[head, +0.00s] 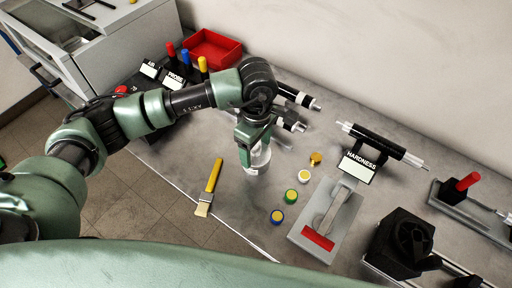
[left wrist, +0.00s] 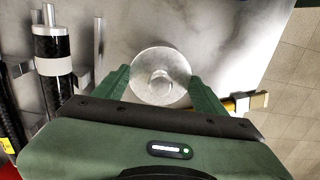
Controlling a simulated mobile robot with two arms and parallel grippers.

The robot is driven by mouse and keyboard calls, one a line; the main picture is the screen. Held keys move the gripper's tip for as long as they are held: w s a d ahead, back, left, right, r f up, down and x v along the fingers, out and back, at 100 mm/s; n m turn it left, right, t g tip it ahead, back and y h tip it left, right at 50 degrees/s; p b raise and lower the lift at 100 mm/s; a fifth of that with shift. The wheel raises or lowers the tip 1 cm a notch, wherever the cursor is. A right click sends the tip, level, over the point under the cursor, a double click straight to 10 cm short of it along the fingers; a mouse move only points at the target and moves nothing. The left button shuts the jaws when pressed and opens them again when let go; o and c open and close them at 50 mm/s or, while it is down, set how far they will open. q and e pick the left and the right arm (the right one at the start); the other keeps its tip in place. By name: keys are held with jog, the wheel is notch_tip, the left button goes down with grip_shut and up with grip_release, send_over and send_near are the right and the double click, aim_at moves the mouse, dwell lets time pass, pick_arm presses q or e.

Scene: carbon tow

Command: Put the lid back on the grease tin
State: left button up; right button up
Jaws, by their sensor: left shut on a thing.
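My left gripper (head: 255,158) points down over the middle of the grey bench and is shut on a clear, pale round piece (head: 260,160). In the left wrist view this piece is a translucent disc (left wrist: 143,82) with a small round knob at its centre, between the green fingers (left wrist: 160,95). I cannot tell for sure whether it is the lid alone or a glassy vessel with its lid, nor whether it touches the bench. No separate grease tin can be made out with certainty. My right gripper is not in view.
A yellow-handled brush (head: 214,178) lies left of the gripper. Several small round pots, one green-sided (head: 291,196), stand to its right. Farther right are a HARDNESS stand (head: 358,166), a grey plate with a red bar (head: 318,239) and a black device (head: 398,240). A red tray (head: 213,48) is behind.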

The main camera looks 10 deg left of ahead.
pick_arm(q)
jog(key=o, duration=1.4)
jog(key=shift+o, duration=0.2)
jog(key=shift+r, duration=0.1)
jog(key=shift+r+p, duration=1.45)
jog(key=shift+r, duration=2)
grip_shut()
